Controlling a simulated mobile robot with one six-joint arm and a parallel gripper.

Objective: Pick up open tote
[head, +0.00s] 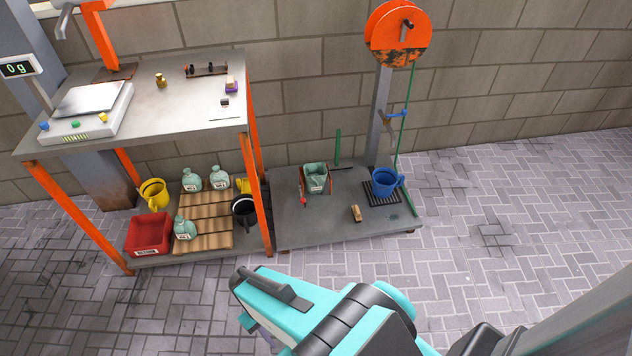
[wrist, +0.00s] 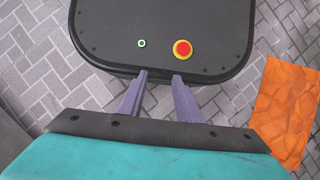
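An open-topped pale green tote or bag (head: 316,176) with a white label stands between red-orange supports on the low grey platform (head: 290,225). A red open bin (head: 149,234) with a label sits on the lower shelf at the left; I cannot tell for certain which one is the task's open tote. My gripper (wrist: 160,75) has two purple fingers apart, with nothing between them, over my own dark base. In the head view it is in front of the platform, well away from both containers, and its fingers are mostly hidden.
A steel table (head: 175,95) with orange legs holds a scale (head: 95,108) and small parts. A blue mug (head: 386,182) stands near an orange-wheeled post (head: 398,35). The paved floor is clear in front.

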